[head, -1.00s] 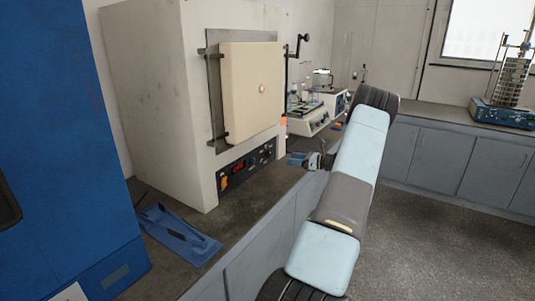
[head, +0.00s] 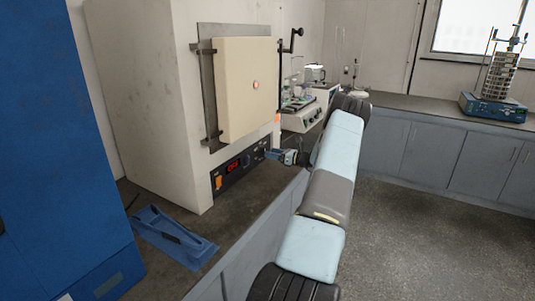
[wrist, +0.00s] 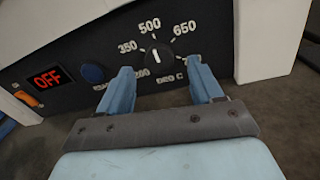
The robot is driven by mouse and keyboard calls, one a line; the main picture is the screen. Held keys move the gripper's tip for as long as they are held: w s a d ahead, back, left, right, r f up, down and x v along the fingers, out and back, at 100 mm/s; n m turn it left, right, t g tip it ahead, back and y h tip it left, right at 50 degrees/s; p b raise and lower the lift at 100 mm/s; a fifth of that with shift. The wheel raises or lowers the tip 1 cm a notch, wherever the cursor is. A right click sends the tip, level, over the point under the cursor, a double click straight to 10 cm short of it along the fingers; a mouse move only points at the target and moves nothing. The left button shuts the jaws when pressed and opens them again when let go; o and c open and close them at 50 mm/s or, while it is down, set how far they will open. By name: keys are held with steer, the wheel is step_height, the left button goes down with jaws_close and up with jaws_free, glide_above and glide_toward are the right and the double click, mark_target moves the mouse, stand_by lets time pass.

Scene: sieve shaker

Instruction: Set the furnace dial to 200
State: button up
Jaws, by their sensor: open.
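The cream furnace (head: 150,95) has a black control panel along its lower front. The black furnace dial (wrist: 158,50) shows in the wrist view between the printed marks 350, 500 and 650. Its white pointer line points roughly up, toward 500. A mark that looks like 200 (wrist: 140,72) is at the dial's lower left, partly hidden by a finger. My gripper (wrist: 160,76) is open, its two blue fingers on either side of and just below the dial, with nothing between them. In the head view my gripper (head: 283,156) is close to the panel's right end; contact cannot be told.
A red display (wrist: 48,77) reads OFF, beside an orange switch (wrist: 27,98) and a blue button (wrist: 92,73). A blue tray-like object (head: 172,236) lies on the bench at front left. A blue cabinet (head: 60,150) stands left. Open floor lies right.

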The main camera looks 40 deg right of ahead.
mark_target(263, 151)
steer(key=shift+x, duration=1.65)
steer(key=shift+c, duration=0.2)
steer(key=c, duration=1)
